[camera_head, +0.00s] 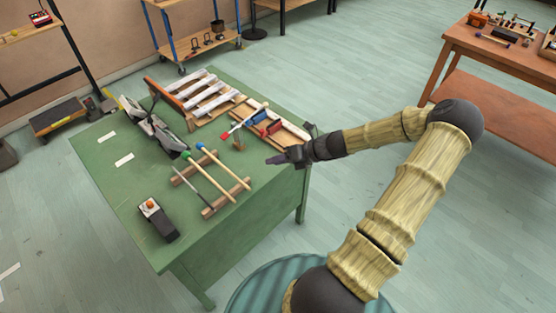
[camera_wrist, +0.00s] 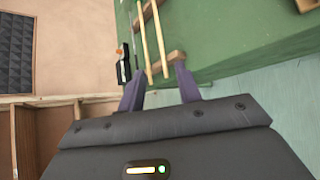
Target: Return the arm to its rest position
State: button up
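My arm reaches from the lower right toward the green table (camera_head: 120,190) in the head view. My gripper (camera_head: 274,160) is near the table's right edge, pointing left. In the wrist view its two purple fingers (camera_wrist: 160,86) are spread apart with nothing between them, so it is open and empty. Two mallets with light sticks (camera_head: 215,172) lie across wooden rests (camera_head: 228,198), to the left of the gripper and apart from it. The sticks also show beyond the fingers in the wrist view (camera_wrist: 160,38).
The table also bears a white-barred wooden instrument (camera_head: 208,92), a wooden frame with red and blue pieces (camera_head: 272,127), a metal piece (camera_head: 150,125) and a black block with an orange knob (camera_head: 158,222). A brown table (camera_head: 500,52) stands at upper right. Open floor lies between.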

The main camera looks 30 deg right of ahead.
jog(key=shift+a, duration=0.1)
dwell(0.3)
jog(key=s+a+r+n+g+h+p, duration=0.1)
jog(key=s+a+r+n+g+h, duration=0.25)
jog(key=n, duration=0.55)
jog(key=s+a+f+n+g+h, duration=0.1)
jog(key=s+a+n+g, duration=0.25)
jog(key=a+n, duration=0.35)
jog(key=s+a+r+n+t+h, duration=0.1)
jog(key=s+r+n, duration=0.3)
jog(key=n, duration=0.6)
jog(key=s+a+r+n+t+h+p, duration=0.1)
jog(key=s+a+r+n+h, duration=0.1)
jog(key=r+n, duration=0.7)
jog(key=shift+s+a+r+n+h, duration=0.3)
jog(key=shift+s+n+h, duration=0.3)
jog(key=shift+s+h, duration=0.35)
